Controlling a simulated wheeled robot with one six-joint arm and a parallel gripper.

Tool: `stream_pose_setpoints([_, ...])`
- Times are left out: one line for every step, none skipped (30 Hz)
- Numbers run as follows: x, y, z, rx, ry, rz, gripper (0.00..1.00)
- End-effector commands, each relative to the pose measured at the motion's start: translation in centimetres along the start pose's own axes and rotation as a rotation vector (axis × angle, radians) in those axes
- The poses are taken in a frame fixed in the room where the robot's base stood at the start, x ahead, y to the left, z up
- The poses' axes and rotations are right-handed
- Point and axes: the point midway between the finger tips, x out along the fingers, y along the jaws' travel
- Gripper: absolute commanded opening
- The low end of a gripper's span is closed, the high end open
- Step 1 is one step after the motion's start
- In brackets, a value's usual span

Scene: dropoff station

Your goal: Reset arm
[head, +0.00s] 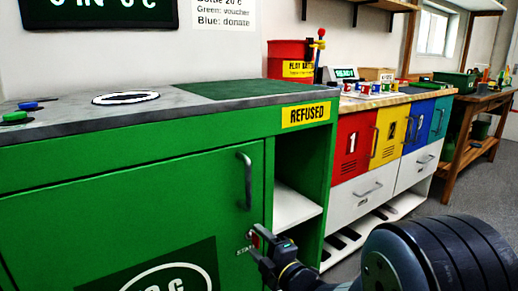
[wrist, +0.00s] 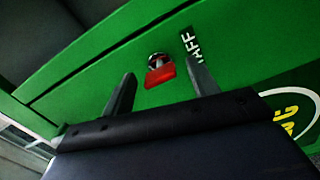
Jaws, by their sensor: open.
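My gripper (wrist: 158,84) is open in the wrist view, with its two dark fingers apart and nothing between their pads. A red tab on a round metal lock (wrist: 160,72) shows just beyond the fingertips, on the green cabinet face beside a STAFF label (wrist: 191,42). I cannot tell whether the fingers touch it. In the head view my gripper (head: 262,243) is at the right edge of the green cabinet door (head: 130,205), below its grey handle (head: 246,180). It partly hides the lock and the label there.
The cabinet's grey top (head: 60,110) carries a blue button (head: 28,105), a green button and a ringed round opening. An open shelf (head: 292,208) is right of the door. Coloured lockers (head: 352,145) and a wooden table (head: 470,130) stand further right. Grey floor shows at right.

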Motion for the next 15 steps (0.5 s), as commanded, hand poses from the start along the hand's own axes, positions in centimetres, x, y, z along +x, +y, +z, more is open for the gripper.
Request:
stream_pose_setpoints([-0.01,0.0,0.0,0.036,0.0,0.0,0.56])
stream_pose_setpoints([-0.02,0.01,0.0,0.062,0.0,0.0,0.56])
stream_pose_setpoints([-0.02,0.01,0.0,0.095,0.0,0.0,0.56])
stream_pose_setpoints([-0.02,0.01,0.0,0.12,0.0,0.0,0.56])
stream_pose_setpoints([-0.02,0.04,-0.01,0.146,0.0,-0.001,0.56])
stream_pose_setpoints([-0.03,0.05,-0.01,0.18,0.0,-0.001,0.56])
stream_pose_setpoints([-0.03,0.05,-0.01,0.205,0.0,-0.001,0.56])
stream_pose_setpoints([-0.03,0.1,-0.02,0.232,0.0,-0.001,0.56])
stream_pose_setpoints([-0.03,0.11,-0.02,0.268,0.0,-0.001,0.56])
stream_pose_setpoints([-0.03,0.11,-0.02,0.296,-0.001,-0.001,0.56])
stream_pose_setpoints([-0.03,0.2,-0.04,0.325,-0.001,-0.002,0.56])
stream_pose_setpoints([-0.04,0.25,-0.05,0.363,-0.001,-0.003,0.56])
stream_pose_setpoints([-0.04,0.25,-0.05,0.392,-0.001,-0.003,0.56])
stream_pose_setpoints([-0.03,0.36,-0.08,0.423,-0.001,-0.003,0.56])
stream_pose_setpoints([-0.03,0.39,-0.09,0.464,-0.001,-0.004,0.56])
